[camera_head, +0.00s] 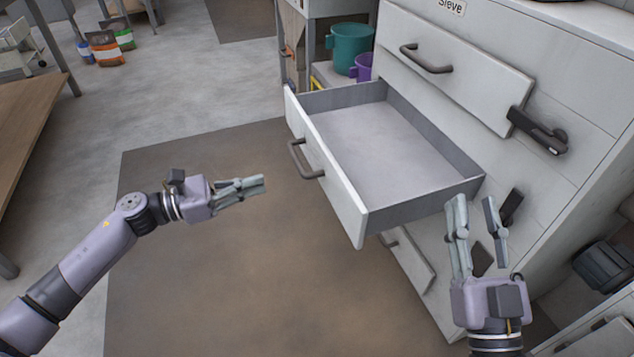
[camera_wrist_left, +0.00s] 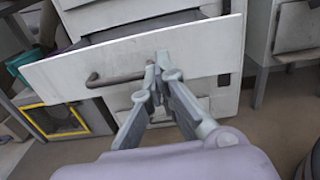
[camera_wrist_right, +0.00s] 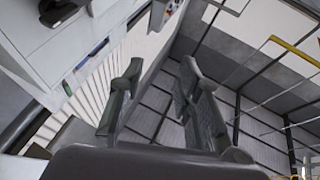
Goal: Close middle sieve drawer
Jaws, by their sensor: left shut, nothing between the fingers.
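The middle sieve drawer (camera_head: 333,185) is pulled far out of the white sieve cabinet (camera_head: 560,45) and looks empty inside. Its front has a dark bar handle (camera_head: 303,160), which also shows in the left wrist view (camera_wrist_left: 115,78). My left gripper (camera_head: 262,184) is shut and empty, in front of the drawer front and apart from the handle in the head view. In the left wrist view its fingertips (camera_wrist_left: 158,62) overlap the drawer front just right of the handle. My right gripper (camera_head: 474,202) is open and empty, near the drawer's right rear corner. It also shows in the right wrist view (camera_wrist_right: 160,75).
The top drawer (camera_head: 460,75) is shut; a lower drawer front (camera_head: 408,262) shows beneath the open one. A dark latch (camera_head: 540,132) juts from the cabinet. Teal (camera_head: 350,48) and purple buckets stand behind. Floor left of the drawer is clear; a wooden table (camera_head: 30,125) stands far left.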

